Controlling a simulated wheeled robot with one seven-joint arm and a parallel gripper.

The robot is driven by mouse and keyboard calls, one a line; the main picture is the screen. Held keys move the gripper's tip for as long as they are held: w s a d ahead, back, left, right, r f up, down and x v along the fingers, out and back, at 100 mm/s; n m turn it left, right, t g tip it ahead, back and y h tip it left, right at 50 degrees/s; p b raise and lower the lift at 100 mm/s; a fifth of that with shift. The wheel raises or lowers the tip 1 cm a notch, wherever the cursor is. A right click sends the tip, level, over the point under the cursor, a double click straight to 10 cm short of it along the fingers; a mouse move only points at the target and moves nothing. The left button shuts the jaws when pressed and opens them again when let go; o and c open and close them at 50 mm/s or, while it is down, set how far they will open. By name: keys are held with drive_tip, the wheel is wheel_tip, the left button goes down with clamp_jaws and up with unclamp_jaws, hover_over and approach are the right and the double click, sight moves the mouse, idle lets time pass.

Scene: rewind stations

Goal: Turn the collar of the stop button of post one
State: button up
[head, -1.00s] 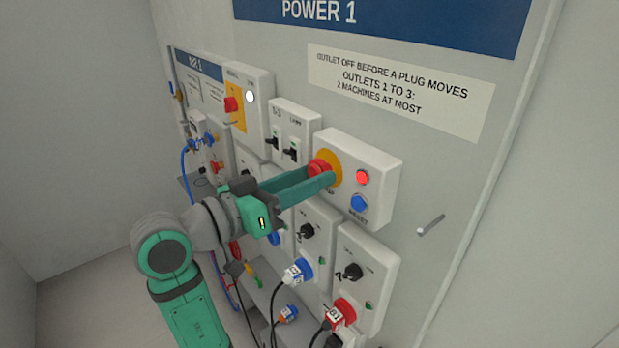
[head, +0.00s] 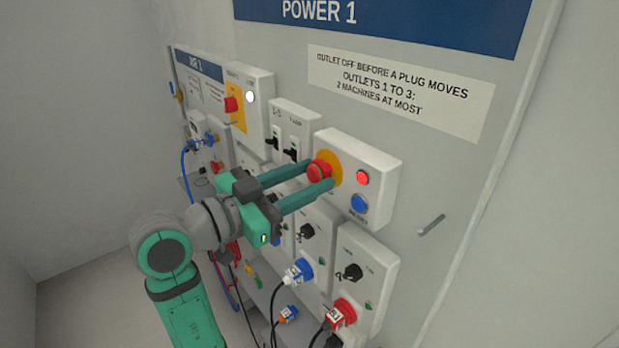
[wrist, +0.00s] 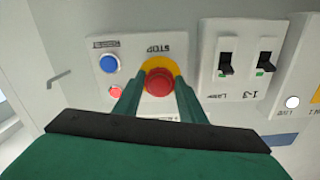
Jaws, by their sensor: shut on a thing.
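The stop button (head: 318,172) is a red mushroom head on a yellow disc (head: 334,160), on the white box of the POWER 1 board. My gripper (head: 321,176) reaches it from the front, with one finger above and one below, and is shut on its red collar. In the wrist view the red button (wrist: 158,82) sits between both fingertips, and the word STOP shows upside down. The red lamp (head: 362,177) beside the button looks lit. A blue reset button (head: 359,204) is under the lamp.
Two black switches (head: 283,147) are on a box to the left. Outlet boxes with black knobs (head: 353,272) and a blue plug (head: 298,271) and red plug (head: 342,311) lie below. A grey peg (head: 431,226) sticks out at right.

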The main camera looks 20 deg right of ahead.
drive_tip(key=shift+w+a+m, duration=0.1)
drive_tip(key=shift+m, duration=0.9)
drive_tip(key=o, duration=1.1)
drive_tip(key=shift+c, duration=0.2)
drive_tip(key=v, duration=1)
drive_tip(key=shift+a, duration=0.35)
